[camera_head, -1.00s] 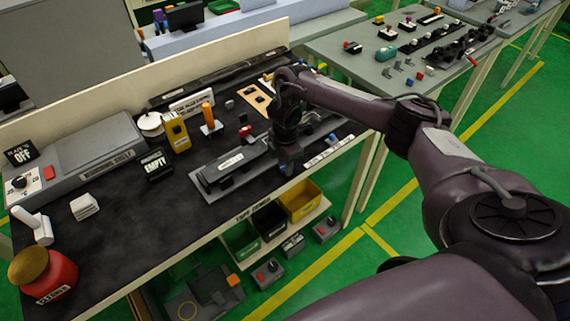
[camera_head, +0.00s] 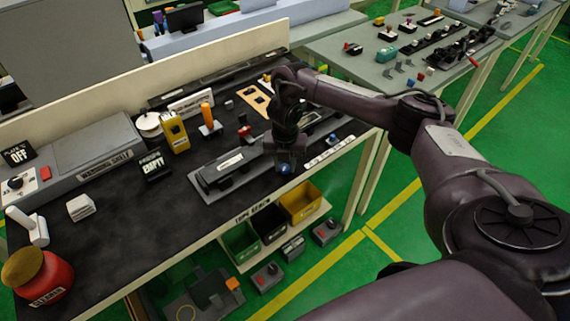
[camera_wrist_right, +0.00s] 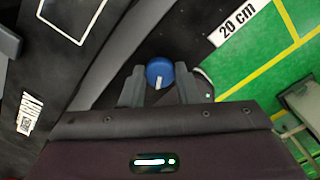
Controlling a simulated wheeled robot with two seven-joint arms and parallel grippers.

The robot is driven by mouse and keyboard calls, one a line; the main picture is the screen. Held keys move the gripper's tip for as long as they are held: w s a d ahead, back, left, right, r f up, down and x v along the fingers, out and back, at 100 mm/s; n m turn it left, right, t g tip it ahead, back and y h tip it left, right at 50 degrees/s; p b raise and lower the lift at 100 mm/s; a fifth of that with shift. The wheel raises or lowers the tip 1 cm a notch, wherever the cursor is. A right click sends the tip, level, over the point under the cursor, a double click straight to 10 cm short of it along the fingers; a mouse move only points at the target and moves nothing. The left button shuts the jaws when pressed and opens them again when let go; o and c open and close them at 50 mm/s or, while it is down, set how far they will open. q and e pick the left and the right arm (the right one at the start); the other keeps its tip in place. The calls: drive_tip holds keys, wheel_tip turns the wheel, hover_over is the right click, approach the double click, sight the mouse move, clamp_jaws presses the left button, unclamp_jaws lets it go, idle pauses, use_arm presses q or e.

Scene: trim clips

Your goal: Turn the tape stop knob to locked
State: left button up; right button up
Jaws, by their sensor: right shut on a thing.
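The blue tape stop knob (camera_wrist_right: 159,70) shows in the right wrist view, with a white pointer mark running down towards the gripper body. My right gripper (camera_wrist_right: 159,88) is shut on it, one dark finger on each side. In the head view the right gripper (camera_head: 285,158) points down at the front edge of the bench, with the blue knob (camera_head: 286,168) just showing below it. Any lock markings by the knob cannot be read. My left gripper is not in view.
A long dark fixture (camera_head: 230,165) lies left of the right gripper on the black bench. A "20 cm" label (camera_wrist_right: 237,26) is near the knob. Green, black and yellow bins (camera_head: 302,203) hang below the front edge.

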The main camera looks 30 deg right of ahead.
sight(285, 166)
drive_tip(key=n+b, duration=0.1)
drive_tip(key=n, duration=0.5)
drive_tip(key=shift+w+r, duration=0.1)
drive_tip(key=shift+w, duration=0.05)
drive_tip(key=n+b, duration=0.1)
drive_tip(key=n, duration=0.4)
drive_tip(key=shift+n, duration=0.4)
drive_tip(key=o, duration=1)
wheel_tip(285, 166, up, 8)
drive_tip(key=p, duration=0.2)
drive_tip(key=shift+p, duration=0.3)
drive_tip(key=shift+f, duration=0.2)
